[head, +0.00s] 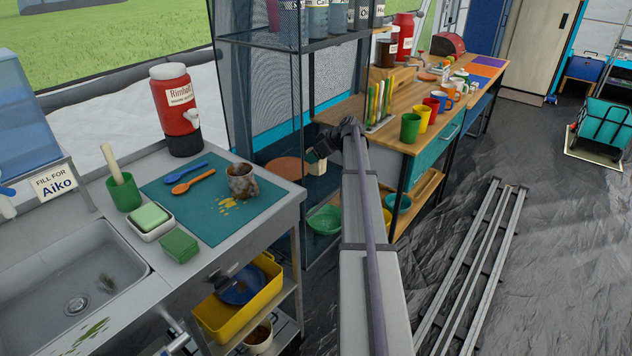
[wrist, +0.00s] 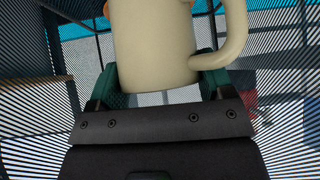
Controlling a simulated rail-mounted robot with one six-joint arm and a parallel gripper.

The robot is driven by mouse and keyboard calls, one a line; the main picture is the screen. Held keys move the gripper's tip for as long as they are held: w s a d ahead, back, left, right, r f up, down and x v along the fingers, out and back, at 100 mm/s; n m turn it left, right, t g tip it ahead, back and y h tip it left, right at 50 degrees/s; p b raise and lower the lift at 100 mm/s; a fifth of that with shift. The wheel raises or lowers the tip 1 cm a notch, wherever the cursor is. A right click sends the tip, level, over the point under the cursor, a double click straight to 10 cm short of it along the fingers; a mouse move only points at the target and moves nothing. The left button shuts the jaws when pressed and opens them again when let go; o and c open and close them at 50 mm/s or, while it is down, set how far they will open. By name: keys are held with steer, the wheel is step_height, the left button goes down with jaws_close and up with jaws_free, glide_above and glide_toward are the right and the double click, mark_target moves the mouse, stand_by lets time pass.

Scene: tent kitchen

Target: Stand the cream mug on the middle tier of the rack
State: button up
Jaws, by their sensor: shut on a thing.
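The cream mug (wrist: 150,45) fills the upper middle of the wrist view, its handle to the right. My gripper (wrist: 160,82) is shut on it, with a green-padded finger on each side. In the head view my gripper (head: 322,151) is at the dark metal rack (head: 304,110), and a small cream patch of the mug (head: 317,167) shows below it. The rack's top tier (head: 270,38) holds several canisters. A round brown item (head: 287,167) is on a lower level, left of my gripper. My arm hides part of the rack. Whether the mug touches a tier I cannot tell.
A green bowl (head: 325,219) sits low in the rack. The wooden counter (head: 385,135) on the right carries several coloured mugs. The steel counter (head: 285,185) on the left holds a brown-stained mug (head: 242,181) on a teal mat. Rack posts and mesh stand close around my gripper.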

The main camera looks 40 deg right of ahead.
step_height(320, 180, down, 7)
steer(key=b, duration=0.5)
steer(key=shift+d+f, duration=0.1)
steer(key=shift+r, duration=0.25)
steer(key=shift+f, duration=0.15)
steer(key=o, duration=1)
steer(key=shift+c, duration=0.2)
steer(key=p+v, duration=0.8)
steer(key=v, duration=0.4)
steer(key=shift+p, duration=0.4)
